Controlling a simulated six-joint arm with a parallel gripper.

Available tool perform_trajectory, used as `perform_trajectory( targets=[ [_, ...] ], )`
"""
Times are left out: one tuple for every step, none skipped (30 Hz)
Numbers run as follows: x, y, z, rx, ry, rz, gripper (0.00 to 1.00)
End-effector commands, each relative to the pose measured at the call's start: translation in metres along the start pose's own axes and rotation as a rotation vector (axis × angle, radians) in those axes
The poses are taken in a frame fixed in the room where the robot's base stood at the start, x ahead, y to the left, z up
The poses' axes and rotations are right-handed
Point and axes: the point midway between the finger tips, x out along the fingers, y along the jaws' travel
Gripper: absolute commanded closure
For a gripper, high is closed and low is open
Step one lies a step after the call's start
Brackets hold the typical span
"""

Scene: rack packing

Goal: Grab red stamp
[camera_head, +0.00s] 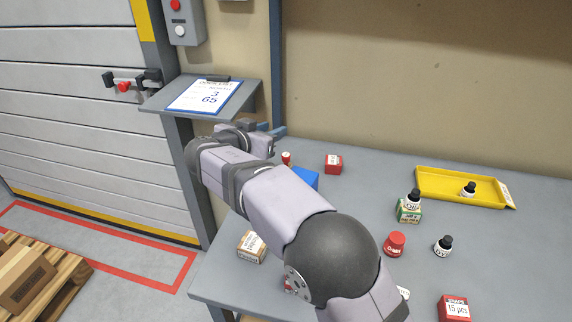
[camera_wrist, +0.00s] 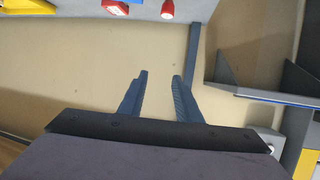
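A small upright red object, likely the red stamp (camera_head: 286,158), stands on the grey table near its back left edge, just left of a blue box. It also shows at the top edge of the wrist view, where a likely match for the stamp (camera_wrist: 167,10) is partly cut off. My gripper (camera_head: 281,131) is above and slightly behind it in the head view, apart from it. In the wrist view my gripper (camera_wrist: 160,74) has its two blue-grey fingers spread with nothing between them, against the beige wall.
A blue box (camera_head: 307,177) and red box (camera_head: 333,164) stand nearby. A wall shelf (camera_head: 160,98) with a clipboard (camera_head: 205,96) is left of my gripper.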

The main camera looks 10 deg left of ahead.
Motion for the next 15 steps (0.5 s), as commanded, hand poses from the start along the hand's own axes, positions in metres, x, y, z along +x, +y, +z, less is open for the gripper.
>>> perform_trajectory(
  targets=[
    [0.008, 0.001, 0.023, -0.012, -0.006, 0.003, 0.69],
    [0.012, 0.001, 0.035, -0.013, -0.006, 0.003, 0.69],
    [0.018, 0.001, 0.051, -0.013, -0.007, 0.003, 0.69],
    [0.022, 0.001, 0.062, -0.014, -0.006, 0.004, 0.69],
    [0.026, 0.001, 0.072, -0.012, -0.006, 0.003, 0.69],
    [0.031, 0.001, 0.086, -0.013, -0.006, 0.003, 0.69],
    [0.034, 0.001, 0.093, -0.011, -0.005, 0.002, 0.69],
    [0.036, 0.001, 0.099, -0.008, -0.004, 0.001, 0.69],
    [0.038, 0.000, 0.105, -0.006, -0.003, 0.001, 0.69],
    [0.039, 0.000, 0.109, -0.005, -0.002, 0.000, 0.69],
    [0.040, 0.000, 0.111, -0.004, -0.002, 0.000, 0.69],
    [0.041, 0.000, 0.114, -0.003, -0.002, 0.000, 0.69],
    [0.042, 0.000, 0.115, -0.002, -0.002, 0.000, 0.69],
    [0.042, 0.000, 0.115, -0.001, -0.002, 0.000, 0.69],
    [0.043, 0.000, 0.115, -0.001, -0.002, 0.000, 0.69]
  ],
)
